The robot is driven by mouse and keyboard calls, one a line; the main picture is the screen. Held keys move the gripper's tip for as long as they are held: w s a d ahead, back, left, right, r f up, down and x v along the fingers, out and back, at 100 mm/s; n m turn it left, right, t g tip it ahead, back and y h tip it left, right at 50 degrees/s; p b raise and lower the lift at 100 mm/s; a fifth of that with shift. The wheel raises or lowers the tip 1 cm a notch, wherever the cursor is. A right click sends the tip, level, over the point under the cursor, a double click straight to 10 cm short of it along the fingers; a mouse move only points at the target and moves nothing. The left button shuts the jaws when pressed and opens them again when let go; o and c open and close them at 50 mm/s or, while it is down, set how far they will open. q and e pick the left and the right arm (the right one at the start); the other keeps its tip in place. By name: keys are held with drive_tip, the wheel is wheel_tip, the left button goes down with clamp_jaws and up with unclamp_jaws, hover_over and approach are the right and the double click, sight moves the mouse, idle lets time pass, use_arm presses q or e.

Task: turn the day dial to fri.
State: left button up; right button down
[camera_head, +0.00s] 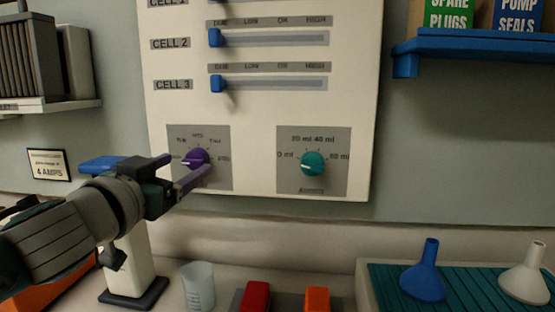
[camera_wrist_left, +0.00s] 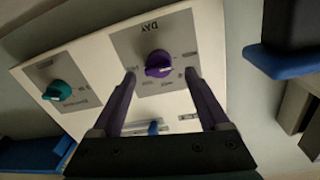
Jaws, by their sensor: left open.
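The day dial (camera_head: 198,158) is a purple knob on a grey plate low on the white wall panel. Small day labels ring it, too blurred to read surely. Its white pointer line points left, toward the leftmost label. My left gripper (camera_head: 187,166) is open in front of the dial, one finger to each side. In the left wrist view the dial (camera_wrist_left: 158,62) sits between and beyond the two fingertips, under the word DAY. I see no clear contact between fingers and dial. My right gripper is in neither view.
A teal dial (camera_head: 312,164) marked in ml sits right of the day dial. Blue sliders (camera_head: 217,84) are above. Below are a clear beaker (camera_head: 198,287), red and orange blocks, and a blue funnel (camera_head: 424,273) on a teal mat. A blue shelf (camera_head: 470,46) juts out at upper right.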

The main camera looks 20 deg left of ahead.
sight(190, 162)
use_arm(q)
drive_tip(key=shift+w+a, duration=0.2)
drive_tip(key=shift+w, duration=1.35)
clamp_jaws()
